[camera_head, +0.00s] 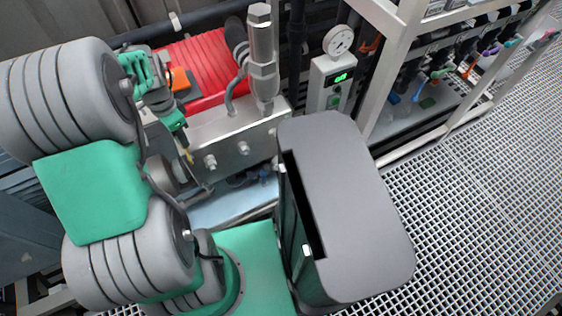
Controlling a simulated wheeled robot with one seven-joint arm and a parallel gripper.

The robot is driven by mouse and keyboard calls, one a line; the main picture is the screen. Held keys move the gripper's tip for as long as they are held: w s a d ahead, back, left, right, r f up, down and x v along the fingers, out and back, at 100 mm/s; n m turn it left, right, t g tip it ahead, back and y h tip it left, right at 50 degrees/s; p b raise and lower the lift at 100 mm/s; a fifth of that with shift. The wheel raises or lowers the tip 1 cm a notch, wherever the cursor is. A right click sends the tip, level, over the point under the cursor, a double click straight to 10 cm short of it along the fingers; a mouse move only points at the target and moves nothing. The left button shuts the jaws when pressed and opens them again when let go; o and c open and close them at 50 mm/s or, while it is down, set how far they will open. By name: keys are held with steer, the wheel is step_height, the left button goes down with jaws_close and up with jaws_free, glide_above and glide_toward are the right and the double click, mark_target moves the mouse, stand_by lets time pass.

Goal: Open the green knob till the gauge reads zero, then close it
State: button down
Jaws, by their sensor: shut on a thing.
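My gripper (166,109) is at the left of a steel block (235,135), small in the view and partly behind my own arm. It is shut on what looks like the green knob (174,122), though its fingertips are hard to make out. A round white dial gauge (339,40) stands on top of a light box (327,82). Its needle is too small to read. The knob's turn angle cannot be told.
A steel vessel (262,55) stands upright on the block. A red ribbed case (203,67) lies behind the gripper. A white rack frame (401,65) with several coloured fittings stands at the right. Grated floor (480,215) is clear at the lower right.

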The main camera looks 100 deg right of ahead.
steer(key=m, duration=0.4)
steer(key=shift+m, duration=0.4)
steer(key=m, duration=0.9)
steer(key=shift+p, duration=0.3)
steer(key=m, duration=0.4)
steer(key=c, duration=1.1)
jaws_free()
steer(key=shift+r, duration=0.1)
